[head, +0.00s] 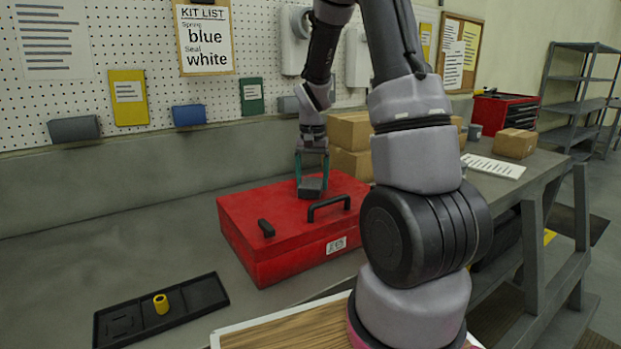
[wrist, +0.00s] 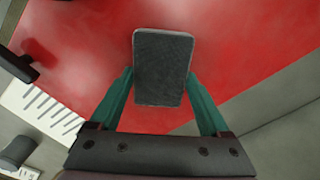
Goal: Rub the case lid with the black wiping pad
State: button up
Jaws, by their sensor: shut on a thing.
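The red case (head: 290,250) stands on the grey workbench with its lid (head: 260,205) shut. The lid has a black handle and a black latch and also fills much of the wrist view (wrist: 80,50). My gripper (head: 312,172) has teal fingers and is above the lid's back part. In the wrist view my gripper (wrist: 162,90) is shut on the black wiping pad (wrist: 163,65), with one finger on each side. In the head view the pad (head: 311,187) is at the lid surface; I cannot tell whether it is touching.
A black tray (head: 112,327) with a yellow cylinder (head: 161,304) lies at the front left. Cardboard boxes (head: 350,131) stand behind the case. The case handle (head: 328,203) and latch (head: 266,228) stick up from the lid. The bench left of the case is clear.

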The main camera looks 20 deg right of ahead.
aim_at(309, 188)
jog(key=shift+s+d+f, duration=0.1)
jog(key=shift+s+d, duration=0.05)
jog(key=shift+s, duration=0.6)
jog(key=shift+s+d, duration=0.15)
jog(key=shift+s, duration=0.6)
jog(key=shift+s+a, duration=0.15)
jog(key=shift+a, duration=0.6)
jog(key=shift+s+a, duration=0.15)
jog(key=shift+a, duration=0.6)
jog(key=shift+w+a, duration=0.25)
jog(key=shift+w, duration=1.05)
jog(key=shift+w+a, duration=0.25)
jog(key=shift+w, duration=1)
jog(key=shift+w+a, duration=0.15)
jog(key=shift+w, duration=0.75)
jog(key=shift+w+a, duration=0.2)
jog(key=shift+w, duration=0.75)
jog(key=shift+w+a, duration=0.15)
jog(key=shift+w, duration=0.75)
jog(key=shift+s, duration=0.15)
